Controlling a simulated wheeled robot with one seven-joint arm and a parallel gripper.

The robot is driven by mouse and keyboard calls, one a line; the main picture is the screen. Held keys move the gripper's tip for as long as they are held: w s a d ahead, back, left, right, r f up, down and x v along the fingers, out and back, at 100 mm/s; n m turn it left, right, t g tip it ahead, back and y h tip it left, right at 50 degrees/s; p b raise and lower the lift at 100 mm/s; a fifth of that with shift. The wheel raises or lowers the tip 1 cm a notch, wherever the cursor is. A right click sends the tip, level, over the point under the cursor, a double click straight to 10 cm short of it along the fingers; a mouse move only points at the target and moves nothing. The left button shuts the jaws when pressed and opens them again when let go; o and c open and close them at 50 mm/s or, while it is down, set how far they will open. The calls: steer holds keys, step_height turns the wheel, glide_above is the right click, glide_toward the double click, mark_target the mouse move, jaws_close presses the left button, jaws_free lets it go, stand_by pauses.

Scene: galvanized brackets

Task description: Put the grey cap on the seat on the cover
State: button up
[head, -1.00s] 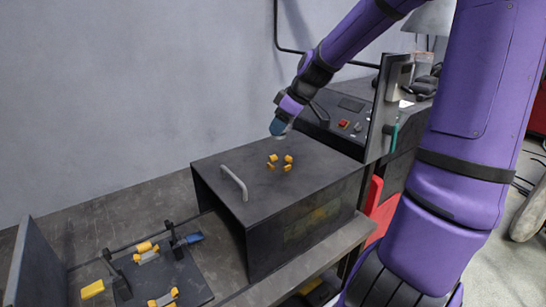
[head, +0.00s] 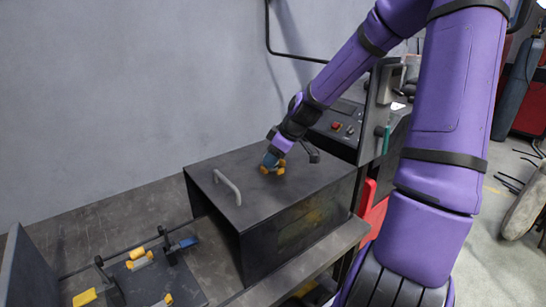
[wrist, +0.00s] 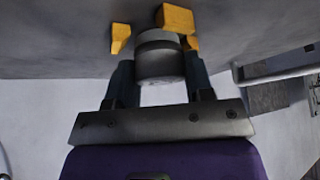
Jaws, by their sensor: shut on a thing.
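The grey cap (wrist: 160,62) is a short grey cylinder held between the two fingers of my gripper (wrist: 160,78) in the wrist view. In the head view my gripper (head: 271,160) is low over the dark cover (head: 300,185), at the seat marked by several yellow blocks (head: 281,168). The wrist view shows yellow blocks (wrist: 180,18) close around the cap's far end. I cannot tell whether the cap touches the cover. The gripper and cap partly hide the seat in the head view.
A grey bar handle (head: 228,186) rises from the cover left of the seat. A dark plate (head: 185,280) with yellow blocks and clamps lies at the lower left. A control panel (head: 338,128) stands behind the cover to the right.

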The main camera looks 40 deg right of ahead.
steer(key=shift+f, duration=0.1)
steer(key=o, duration=1)
